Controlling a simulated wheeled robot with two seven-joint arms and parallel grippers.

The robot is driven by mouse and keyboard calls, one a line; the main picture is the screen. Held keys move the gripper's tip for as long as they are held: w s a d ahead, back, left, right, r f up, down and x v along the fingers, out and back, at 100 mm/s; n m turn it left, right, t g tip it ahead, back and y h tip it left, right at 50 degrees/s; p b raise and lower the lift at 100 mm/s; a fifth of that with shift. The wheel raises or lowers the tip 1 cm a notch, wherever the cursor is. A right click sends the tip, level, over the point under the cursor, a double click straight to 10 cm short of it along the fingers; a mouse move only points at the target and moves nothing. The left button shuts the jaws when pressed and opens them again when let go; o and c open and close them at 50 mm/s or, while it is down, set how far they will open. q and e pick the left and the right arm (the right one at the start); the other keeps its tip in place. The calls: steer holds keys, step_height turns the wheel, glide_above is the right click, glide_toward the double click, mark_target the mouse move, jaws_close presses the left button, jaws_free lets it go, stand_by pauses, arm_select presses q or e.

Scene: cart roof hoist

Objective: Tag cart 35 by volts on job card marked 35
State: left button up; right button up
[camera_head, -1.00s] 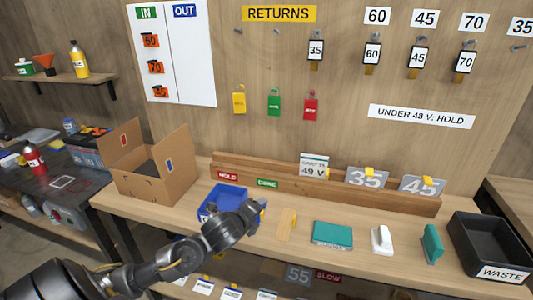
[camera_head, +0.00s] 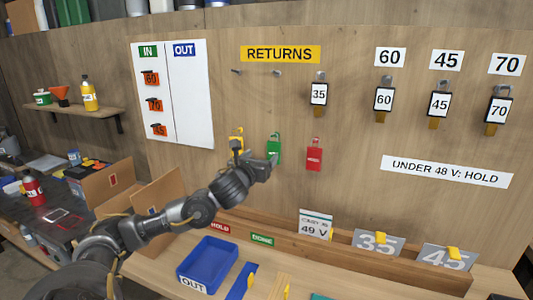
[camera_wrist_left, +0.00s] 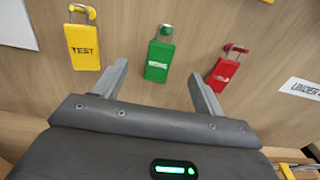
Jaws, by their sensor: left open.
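The job card (camera_head: 315,226), reading 49 V with small print above, stands in the wooden rack. A yellow tag (camera_wrist_left: 84,48) marked TEST, a green tag (camera_wrist_left: 159,62) and a red tag (camera_wrist_left: 223,73) hang on wall hooks. In the head view the green tag (camera_head: 274,143) is partly behind my left gripper (camera_head: 273,160), and the red tag (camera_head: 314,157) is clear. My left gripper is open and empty; in the left wrist view its fingers (camera_wrist_left: 160,85) point at the wall, the green tag between and beyond their tips. My right gripper is out of view.
A sign (camera_head: 446,171) reads UNDER 48 V: HOLD. Keys, including one marked 35 (camera_head: 318,95), hang above. Plates 35 (camera_head: 376,243) and 45 (camera_head: 447,258) stand in the rack. A blue OUT tray (camera_head: 208,265) and a cardboard box (camera_head: 107,190) sit below.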

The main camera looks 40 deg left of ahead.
mark_target(273, 144)
arm_select(q)
steer(key=p+x, duration=0.4)
steer(key=x, duration=0.5)
steer(key=shift+w, duration=0.3)
steer(key=shift+w+a, duration=0.1)
steer(key=shift+w, duration=0.3)
steer(key=shift+w+f, duration=0.2)
steer(key=shift+w, duration=0.2)
steer(key=shift+s+a, duration=0.1)
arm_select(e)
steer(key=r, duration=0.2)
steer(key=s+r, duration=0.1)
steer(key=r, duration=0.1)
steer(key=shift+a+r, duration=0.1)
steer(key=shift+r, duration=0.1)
arm_select(q)
steer(key=c, duration=1.2)
steer(key=shift+r, duration=0.1)
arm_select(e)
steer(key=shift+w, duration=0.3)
arm_select(q)
steer(key=shift+r, duration=0.3)
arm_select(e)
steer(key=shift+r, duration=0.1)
